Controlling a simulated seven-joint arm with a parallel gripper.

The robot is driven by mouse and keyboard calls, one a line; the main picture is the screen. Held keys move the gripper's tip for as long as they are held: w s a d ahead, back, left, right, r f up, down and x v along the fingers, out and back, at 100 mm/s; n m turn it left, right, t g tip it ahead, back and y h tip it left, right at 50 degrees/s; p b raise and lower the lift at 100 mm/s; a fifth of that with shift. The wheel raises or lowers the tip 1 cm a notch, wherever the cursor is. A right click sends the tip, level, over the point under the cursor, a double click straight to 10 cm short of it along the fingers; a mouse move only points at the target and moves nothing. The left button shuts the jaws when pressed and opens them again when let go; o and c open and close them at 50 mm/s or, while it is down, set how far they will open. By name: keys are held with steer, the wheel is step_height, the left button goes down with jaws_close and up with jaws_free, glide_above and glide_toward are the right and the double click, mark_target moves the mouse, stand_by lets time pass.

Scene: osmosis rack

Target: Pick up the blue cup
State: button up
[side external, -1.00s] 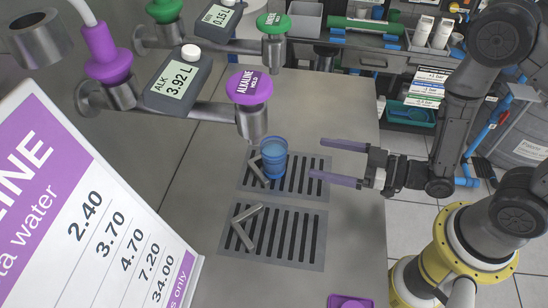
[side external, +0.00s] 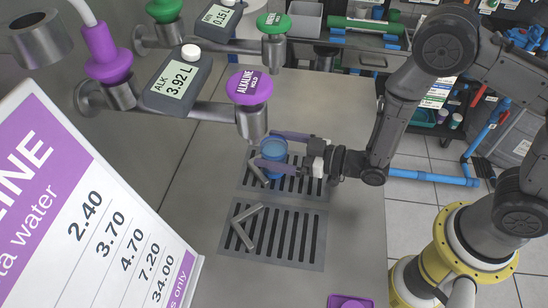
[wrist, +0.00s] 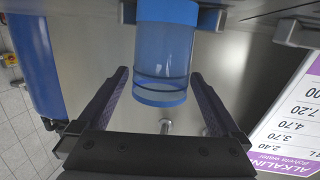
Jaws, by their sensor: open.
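The blue cup (side external: 275,148) is translucent and stands upright on the far drain grate (side external: 311,186), below the purple-capped alkaline tap (side external: 250,88). My gripper (side external: 272,150) is open, with one finger on the far side of the cup and one on the near side. In the wrist view the cup (wrist: 163,60) sits between the two fingers of my gripper (wrist: 160,84). Gaps show between each finger and the cup there, so the jaws do not grip it. The near finger hides part of the cup's lower body in the side view.
A near grate (side external: 275,237) with a loose metal piece (side external: 243,228) lies in front. A green-capped tap (side external: 273,24) stands further back. A price sign (side external: 75,200) fills the left.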

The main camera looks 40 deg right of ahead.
steer(key=shift+c, duration=0.3)
steer(key=c, duration=1.2)
steer(key=shift+c, duration=0.9)
steer(key=shift+w+r, duration=0.1)
steer(key=shift+r, duration=0.05)
